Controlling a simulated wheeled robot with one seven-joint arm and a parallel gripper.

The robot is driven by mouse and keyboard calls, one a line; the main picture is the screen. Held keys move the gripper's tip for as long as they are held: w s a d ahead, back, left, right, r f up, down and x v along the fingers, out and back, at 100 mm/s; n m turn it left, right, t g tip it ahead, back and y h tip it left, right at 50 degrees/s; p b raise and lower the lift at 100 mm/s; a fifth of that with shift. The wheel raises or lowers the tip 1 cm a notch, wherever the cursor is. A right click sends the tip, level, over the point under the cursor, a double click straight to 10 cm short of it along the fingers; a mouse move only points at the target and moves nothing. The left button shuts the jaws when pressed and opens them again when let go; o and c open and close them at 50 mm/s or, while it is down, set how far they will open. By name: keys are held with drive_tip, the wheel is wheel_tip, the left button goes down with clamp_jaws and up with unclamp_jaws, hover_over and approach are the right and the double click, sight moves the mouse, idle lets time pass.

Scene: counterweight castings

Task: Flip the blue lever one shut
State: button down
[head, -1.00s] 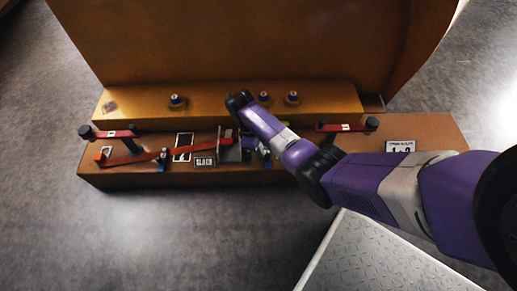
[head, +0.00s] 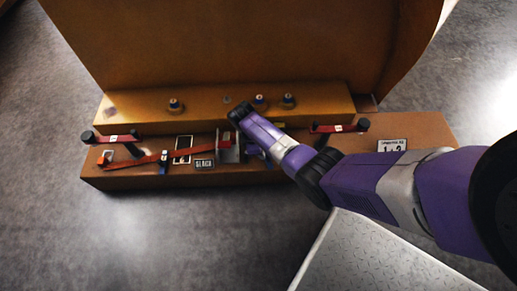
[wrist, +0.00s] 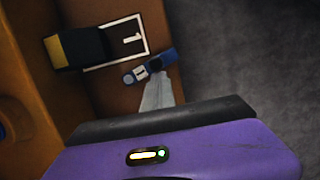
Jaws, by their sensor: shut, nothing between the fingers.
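In the wrist view a blue lever (wrist: 148,67) with a small white label lies next to a white outlined panel marked 1 (wrist: 128,41). My gripper (wrist: 157,80) is shut and empty, its pale fingers pointing at the lever. The fingertips are at the lever's near side; I cannot tell if they touch it. In the head view my purple arm reaches over the fixture and covers most of this spot. A bit of blue (head: 253,149) shows beside the arm, but I cannot make out its shape.
A black block with a yellow end (wrist: 76,48) stands left of the lever. The brown base (head: 428,126) also carries red bars (head: 182,155), black knobs (head: 87,137), a blue clamp (head: 163,160) and several blue-tipped studs. Grey floor lies in front; a tread-plate surface (head: 372,260) is at lower right.

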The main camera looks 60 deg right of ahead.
drive_tip(key=n+p, duration=0.1)
drive_tip(key=s+n+p, duration=0.1)
drive_tip(key=p, duration=0.1)
drive_tip(key=shift+s+d+r+n+h, duration=0.25)
drive_tip(key=shift+d+r+n+h, duration=0.05)
drive_tip(key=shift+d+n, duration=0.1)
drive_tip(key=n+p, duration=0.1)
drive_tip(key=s+d+n+t+p, duration=0.1)
drive_tip(key=n, duration=0.1)
drive_tip(key=d+n+p, duration=0.1)
drive_tip(key=shift+s+f+p, duration=0.1)
drive_tip(key=shift+s+p, duration=0.15)
drive_tip(key=shift+p, duration=0.1)
drive_tip(key=n, duration=0.1)
drive_tip(key=d+n+t+p, duration=0.1)
drive_tip(key=n, duration=0.1)
drive_tip(key=d+n, duration=0.1)
drive_tip(key=shift+s+d+f+n+h+p, duration=0.1)
drive_tip(key=shift+s+f+n+h+p, duration=0.05)
drive_tip(key=shift+s+n+h+p, duration=0.2)
drive_tip(key=shift+w+d+n+t, duration=0.1)
drive_tip(key=shift+d+n+t, duration=0.05)
drive_tip(key=shift+n+t, duration=0.2)
drive_tip(key=shift+d, duration=0.55)
drive_tip(key=shift+w+d, duration=0.1)
drive_tip(key=shift+d, duration=0.1)
